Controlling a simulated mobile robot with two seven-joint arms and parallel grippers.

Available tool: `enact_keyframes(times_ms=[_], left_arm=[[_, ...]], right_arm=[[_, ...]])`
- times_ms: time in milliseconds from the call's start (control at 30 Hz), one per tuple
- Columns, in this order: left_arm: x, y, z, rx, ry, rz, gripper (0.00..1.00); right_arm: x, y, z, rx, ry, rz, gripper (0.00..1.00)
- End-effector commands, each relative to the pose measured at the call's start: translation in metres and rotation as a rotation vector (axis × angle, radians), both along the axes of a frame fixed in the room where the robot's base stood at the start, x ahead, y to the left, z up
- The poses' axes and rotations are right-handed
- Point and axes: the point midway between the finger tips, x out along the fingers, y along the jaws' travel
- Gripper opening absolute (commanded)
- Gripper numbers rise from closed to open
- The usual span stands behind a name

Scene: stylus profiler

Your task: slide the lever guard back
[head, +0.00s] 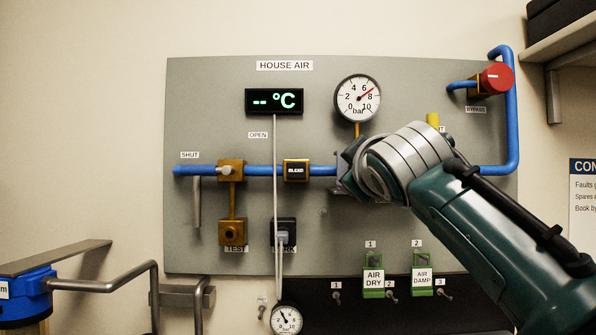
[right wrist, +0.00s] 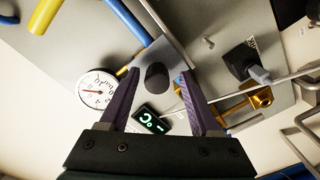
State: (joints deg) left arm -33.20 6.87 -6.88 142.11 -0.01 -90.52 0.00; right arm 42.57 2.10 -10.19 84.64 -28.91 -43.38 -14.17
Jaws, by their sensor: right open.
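My right gripper (right wrist: 160,76) is open, with its two purple fingers on either side of a short dark cylindrical knob (right wrist: 157,77) in the right wrist view. I cannot tell whether the fingers touch it. In the head view my right arm covers the fingers and most of the pipe's middle section, where a bit of grey bracket (head: 344,187) shows. I cannot make out the lever guard itself for certain. A yellow handle (head: 432,121) sticks up behind my arm and also shows in the right wrist view (right wrist: 45,15). My left gripper is not in view.
A blue pipe (head: 255,170) crosses the grey panel (head: 215,100). A dial gauge (head: 358,98) and a display (head: 274,101) sit above it. A red bypass knob (head: 496,77) is upper right. Green tags (head: 373,283) hang below. A thin grey rod (right wrist: 168,32) passes near one fingertip.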

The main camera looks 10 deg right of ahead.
Motion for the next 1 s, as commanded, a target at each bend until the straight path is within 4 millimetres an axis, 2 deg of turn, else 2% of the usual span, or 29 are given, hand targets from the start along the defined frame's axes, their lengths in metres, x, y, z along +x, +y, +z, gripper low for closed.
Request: enact_keyframes(times_ms=[167,600,800,1000], left_arm=[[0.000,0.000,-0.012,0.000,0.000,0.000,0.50],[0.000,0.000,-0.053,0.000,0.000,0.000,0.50],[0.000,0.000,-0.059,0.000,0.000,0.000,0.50],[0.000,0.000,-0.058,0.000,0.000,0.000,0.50]], right_arm=[[-0.013,0.003,-0.003,0.001,-0.004,0.001,0.64],[-0.079,0.021,-0.004,0.001,-0.003,0.004,0.64],[-0.094,0.024,-0.002,0.000,0.000,0.004,0.64],[-0.095,0.024,0.000,0.000,0.001,0.004,0.64]])
